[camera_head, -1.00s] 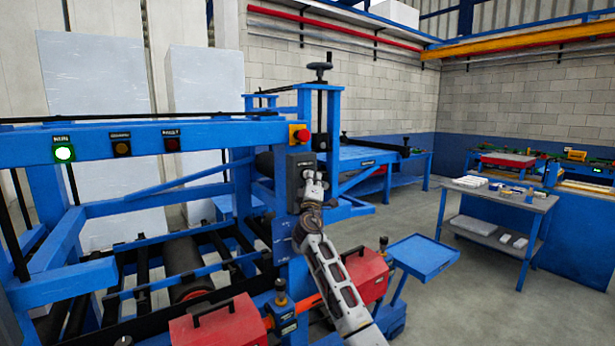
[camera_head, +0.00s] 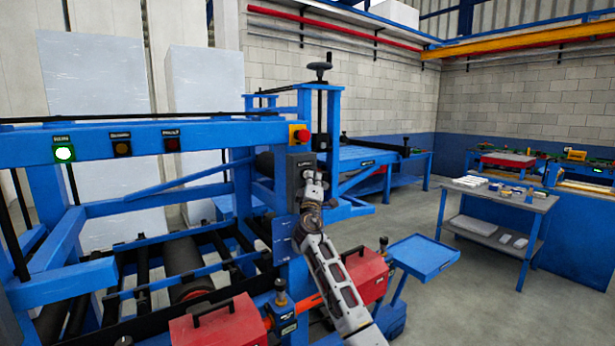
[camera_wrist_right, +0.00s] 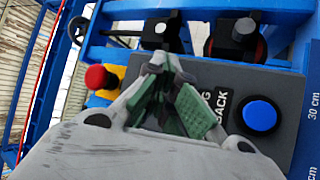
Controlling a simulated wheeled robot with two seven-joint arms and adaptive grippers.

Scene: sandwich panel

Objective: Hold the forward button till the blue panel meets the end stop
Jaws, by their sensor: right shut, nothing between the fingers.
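My right gripper (camera_head: 309,178) is shut and empty at the grey control box (camera_head: 299,162) on the machine's blue post. In the right wrist view its fingertips (camera_wrist_right: 164,68) with green pads are over the grey control box (camera_wrist_right: 215,75). A blue button (camera_wrist_right: 260,116) beside a BACK label (camera_wrist_right: 220,106) is to their right, clear of the fingers. No forward button shows; the fingers hide part of the box face, and I cannot tell whether they touch it. I cannot make out the blue panel or the end stop. My left gripper is not in view.
A red stop button (camera_head: 299,133) sits on the blue frame above the box. A green lamp (camera_head: 64,153) is lit. Red units (camera_head: 219,325) stand at the front. A blue tray (camera_head: 424,256) and a loaded bench (camera_head: 497,200) are to the right, with bare floor between.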

